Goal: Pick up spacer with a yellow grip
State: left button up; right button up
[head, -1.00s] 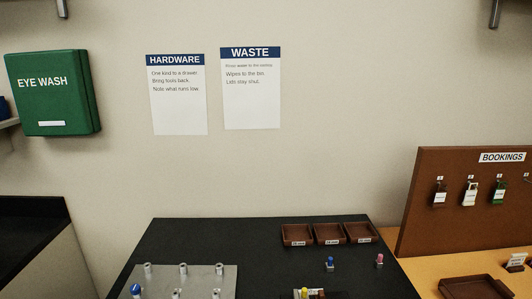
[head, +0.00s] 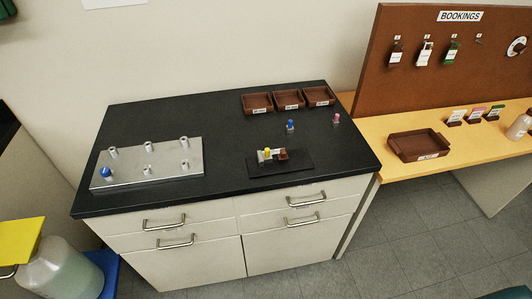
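A small piece with a yellow grip (head: 267,152) sits on a dark flat pad (head: 290,168) near the front right of the black worktop. A pale part and a brown block (head: 283,154) are right beside it on the pad. At this size I cannot make out the spacer's exact shape. A piece with a blue grip (head: 290,125) and one with a pink grip (head: 336,118) stand upright farther back on the worktop. Neither of my grippers shows in the head view.
A metal plate (head: 130,178) with several posts and a blue knob (head: 106,173) lies at the worktop's left. Three brown trays (head: 257,103) line its back edge. A wooden desk with a brown tray (head: 419,144) and bookings board (head: 450,60) stands right. A jug (head: 60,270) is lower left.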

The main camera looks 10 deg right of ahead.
aim_at(268, 158)
jog(key=z, duration=0.45)
jog(key=k+j+z, duration=0.1)
jog(key=j+z, duration=0.15)
jog(key=z, duration=0.15)
jog(key=k+j+z, duration=0.1)
jog(key=j+z, duration=0.25)
jog(key=k+j+z, duration=0.1)
jog(key=z, duration=0.3)
jog(key=k, duration=0.05)
